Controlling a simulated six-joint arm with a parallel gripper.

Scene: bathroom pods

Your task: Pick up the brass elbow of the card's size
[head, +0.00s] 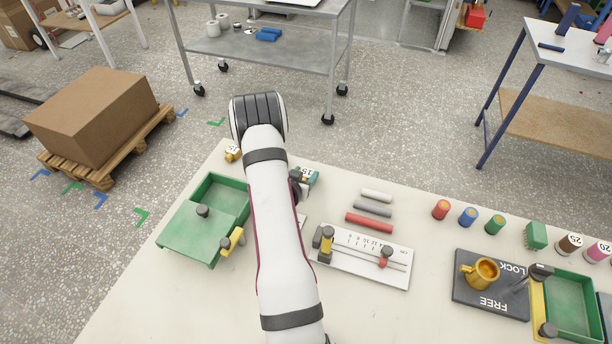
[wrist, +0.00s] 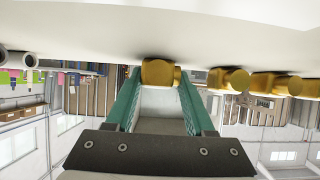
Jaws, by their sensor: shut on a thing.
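My gripper (wrist: 158,85) has teal fingers and is shut on a brass elbow (wrist: 157,72), which sits between the fingertips in the wrist view. The held elbow is at or very near the white tabletop; I cannot tell whether it touches. More brass elbows (wrist: 230,80) stand in a row to the right in the wrist view. In the head view my gripper (head: 306,178) shows partly beyond my arm, and one labelled brass elbow (head: 233,153) stands left of the arm. My arm hides the other elbows there. I cannot make out the size card.
A green box (head: 222,192) with a lid stands left of my arm. To the right are a ruled slide gauge (head: 362,258), grey and red rods (head: 369,224), coloured cylinders (head: 468,217) and a dark LOCK/FREE plate (head: 490,305) with a brass mug.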

